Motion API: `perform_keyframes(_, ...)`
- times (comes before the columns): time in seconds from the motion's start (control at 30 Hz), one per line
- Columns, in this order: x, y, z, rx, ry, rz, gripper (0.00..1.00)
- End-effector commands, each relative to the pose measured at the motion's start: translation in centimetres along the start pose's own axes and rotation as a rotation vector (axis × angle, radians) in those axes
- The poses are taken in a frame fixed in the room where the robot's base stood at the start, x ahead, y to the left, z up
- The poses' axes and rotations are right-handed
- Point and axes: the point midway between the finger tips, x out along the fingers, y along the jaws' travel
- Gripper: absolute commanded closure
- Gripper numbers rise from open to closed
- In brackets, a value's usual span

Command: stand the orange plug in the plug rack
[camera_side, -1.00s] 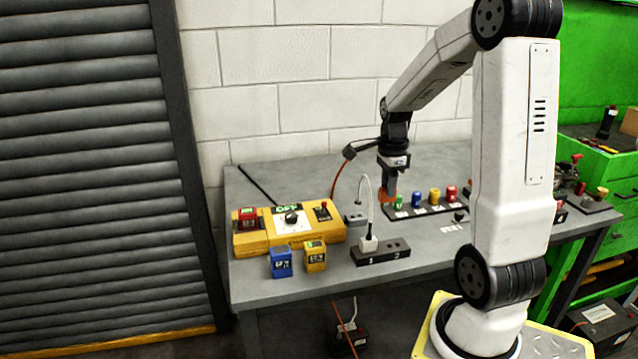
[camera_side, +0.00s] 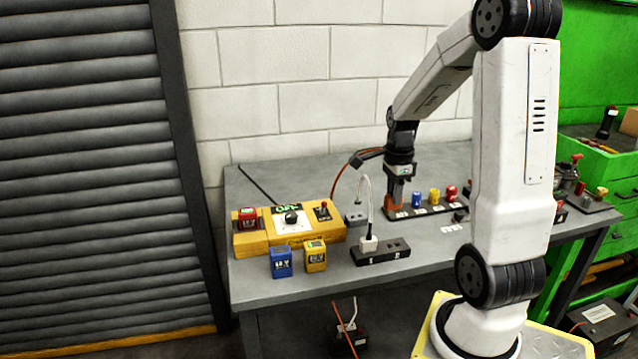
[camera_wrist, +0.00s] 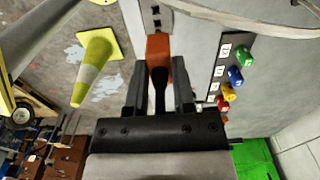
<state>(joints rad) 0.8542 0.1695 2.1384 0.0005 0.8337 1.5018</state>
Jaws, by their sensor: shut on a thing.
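My gripper (camera_side: 398,194) is shut on the orange plug (camera_side: 391,208) at the left end of the plug rack (camera_side: 432,211). In the wrist view the orange plug (camera_wrist: 158,48) sits between my fingertips (camera_wrist: 159,72). The rack (camera_wrist: 229,60) lies to its right there. Blue (camera_side: 416,200), yellow (camera_side: 434,195) and red (camera_side: 451,192) plugs stand in the rack. The green plug is hidden in the side view but shows in the wrist view (camera_wrist: 243,56). Whether the orange plug touches the rack I cannot tell.
A black socket strip (camera_side: 382,256) with a white plug and cable stands in front. A yellow control box (camera_side: 265,236) with blue (camera_side: 281,262) and yellow (camera_side: 316,256) blocks before it is at left.

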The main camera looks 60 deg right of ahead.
Motion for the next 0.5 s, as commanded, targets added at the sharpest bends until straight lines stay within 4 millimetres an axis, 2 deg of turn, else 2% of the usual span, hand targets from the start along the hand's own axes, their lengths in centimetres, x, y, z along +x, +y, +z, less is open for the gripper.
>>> perform_keyframes(0.1, 1.5, 0.5, -0.9, 0.003, -0.001, 0.004, 1.00)
perform_keyframes(0.2, 2.1, 0.7, -1.3, 0.001, -0.001, 0.001, 1.00)
perform_keyframes(0.5, 2.4, 0.7, -1.3, -0.001, 0.000, 0.000, 1.00)
